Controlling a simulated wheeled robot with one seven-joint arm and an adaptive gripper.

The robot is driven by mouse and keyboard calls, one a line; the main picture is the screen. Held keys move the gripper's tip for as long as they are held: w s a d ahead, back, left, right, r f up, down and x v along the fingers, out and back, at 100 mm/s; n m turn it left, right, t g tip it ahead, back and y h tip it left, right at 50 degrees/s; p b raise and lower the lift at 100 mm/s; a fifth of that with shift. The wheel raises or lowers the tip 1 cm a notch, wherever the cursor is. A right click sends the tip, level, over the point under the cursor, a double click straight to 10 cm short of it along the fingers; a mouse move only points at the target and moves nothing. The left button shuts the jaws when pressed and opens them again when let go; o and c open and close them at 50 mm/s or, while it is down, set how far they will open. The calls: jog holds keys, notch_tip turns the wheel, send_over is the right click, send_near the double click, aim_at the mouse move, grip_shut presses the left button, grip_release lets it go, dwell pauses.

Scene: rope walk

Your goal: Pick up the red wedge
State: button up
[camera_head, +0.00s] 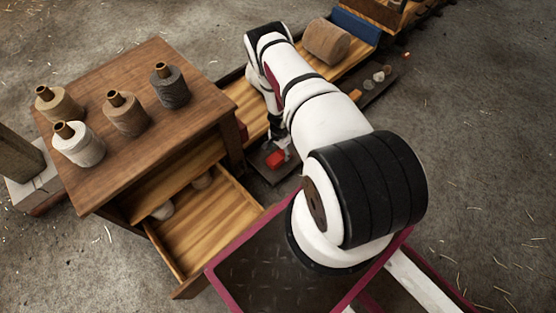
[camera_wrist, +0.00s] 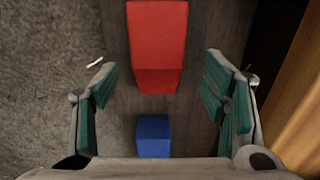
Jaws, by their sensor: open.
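The red wedge (camera_wrist: 156,45) lies on a dark strip in the upper middle of the wrist view. It also shows in the head view (camera_head: 276,158), below the end of my arm. My gripper (camera_wrist: 158,72) is open and empty, with a green-padded finger on each side. The wedge appears between and beyond the fingertips, apart from both. A blue block (camera_wrist: 153,135) lies nearer the palm, in line with the wedge. In the head view my arm hides much of the area around my gripper.
A wooden table (camera_head: 150,140) with several spools stands at left, its drawer (camera_head: 225,215) pulled out. A wooden tray (camera_head: 245,100) runs behind my arm and holds a large tan roll (camera_head: 326,42). Small pieces lie on the dark strip (camera_head: 370,95) at right.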

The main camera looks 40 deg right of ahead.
aim_at(280, 154)
notch_tip(280, 154, down, 5)
jog(key=shift+s+b, duration=0.15)
jog(key=shift+b, duration=1.1)
jog(key=c, duration=1.4)
